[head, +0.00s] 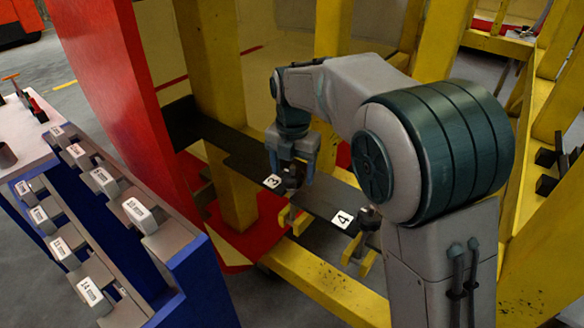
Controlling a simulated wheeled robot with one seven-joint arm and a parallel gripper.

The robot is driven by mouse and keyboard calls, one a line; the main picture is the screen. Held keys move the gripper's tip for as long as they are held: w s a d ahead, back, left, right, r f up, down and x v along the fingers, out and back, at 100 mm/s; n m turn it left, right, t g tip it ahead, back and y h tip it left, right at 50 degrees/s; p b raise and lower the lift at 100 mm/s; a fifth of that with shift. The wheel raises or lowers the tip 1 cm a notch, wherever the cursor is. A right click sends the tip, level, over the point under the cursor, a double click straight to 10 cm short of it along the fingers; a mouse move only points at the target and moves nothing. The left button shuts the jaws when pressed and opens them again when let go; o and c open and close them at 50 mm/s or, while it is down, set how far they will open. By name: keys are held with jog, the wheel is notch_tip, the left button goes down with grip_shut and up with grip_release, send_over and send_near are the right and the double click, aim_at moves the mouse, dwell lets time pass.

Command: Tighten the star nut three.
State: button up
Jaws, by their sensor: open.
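The label "3" (272,181) is on a dark plate across the yellow frame. A dark star nut three (292,182) shows just right of that label, partly hidden by my gripper. My gripper (291,170) points down from above, its jaws open, with the fingers at or just over this nut. I cannot tell whether the fingers touch it. A second dark star nut (369,218) stands beside the label "4" (342,219), to the right and nearer to me.
Yellow posts (215,100) and beams surround the plate. A red panel (110,70) stands at the left. A blue rack (190,275) with several numbered grey blocks (143,212) fills the lower left. Yellow brackets (297,220) stick out below the plate.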

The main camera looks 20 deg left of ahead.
jog(key=c, duration=1)
